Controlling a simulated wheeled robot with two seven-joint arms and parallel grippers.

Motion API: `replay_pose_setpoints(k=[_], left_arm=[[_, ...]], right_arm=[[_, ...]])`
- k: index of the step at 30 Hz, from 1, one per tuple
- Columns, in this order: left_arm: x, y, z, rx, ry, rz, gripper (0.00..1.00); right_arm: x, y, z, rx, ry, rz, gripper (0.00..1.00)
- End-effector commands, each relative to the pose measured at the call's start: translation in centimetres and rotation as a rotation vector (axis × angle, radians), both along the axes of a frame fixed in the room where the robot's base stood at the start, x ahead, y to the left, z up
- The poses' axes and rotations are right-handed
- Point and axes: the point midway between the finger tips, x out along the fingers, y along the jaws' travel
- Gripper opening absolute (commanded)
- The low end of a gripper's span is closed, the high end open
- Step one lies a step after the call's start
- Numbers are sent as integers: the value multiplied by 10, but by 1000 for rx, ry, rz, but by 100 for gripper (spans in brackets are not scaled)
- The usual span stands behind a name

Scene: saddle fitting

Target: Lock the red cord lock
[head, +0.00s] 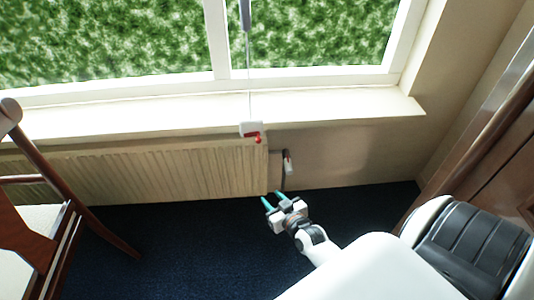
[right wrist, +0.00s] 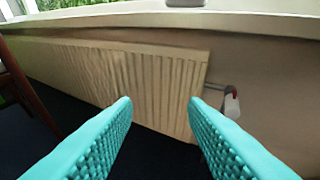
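The red cord lock (head: 254,135) shows as a small red lever on a white block (head: 250,128) at the front edge of the window sill. A thin cord (head: 249,85) runs up from it to a grey piece (head: 245,15) in front of the window. My right gripper (head: 272,200) is below the lock and apart from it, in front of the radiator's right end. Its two teal fingers (right wrist: 160,130) are spread with nothing between them. In the right wrist view only the underside of a pale block (right wrist: 184,3) shows at the top edge. My left gripper is out of view.
A ribbed radiator (head: 190,170) stands under the window sill (head: 340,108). A pipe with a red and white valve (head: 288,163) is at its right end. A wooden chair (head: 62,215) stands at the left, and brown wooden furniture (head: 500,150) at the right. Dark blue carpet (head: 190,250) is clear between.

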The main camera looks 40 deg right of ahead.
Motion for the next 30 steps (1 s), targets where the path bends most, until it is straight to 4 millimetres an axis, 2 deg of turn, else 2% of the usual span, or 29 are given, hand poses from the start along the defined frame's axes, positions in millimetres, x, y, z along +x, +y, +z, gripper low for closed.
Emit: replay_pose_setpoints(k=[1, 4, 6, 9, 14, 24, 30], left_arm=[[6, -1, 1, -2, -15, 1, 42], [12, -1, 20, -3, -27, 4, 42], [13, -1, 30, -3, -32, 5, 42], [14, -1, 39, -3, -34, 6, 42], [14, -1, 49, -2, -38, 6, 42], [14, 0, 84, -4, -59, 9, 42], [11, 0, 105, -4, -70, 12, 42]], right_arm=[[9, -8, 15, -8, -81, -13, 39], [19, -19, 57, -21, -202, -32, 39], [21, -24, 78, -27, -257, -40, 39], [23, -28, 94, -31, -300, -46, 39], [36, -30, 100, -33, -312, -48, 39], [102, -41, 99, -32, -310, -47, 39], [130, -45, 99, -33, -308, -47, 39]])
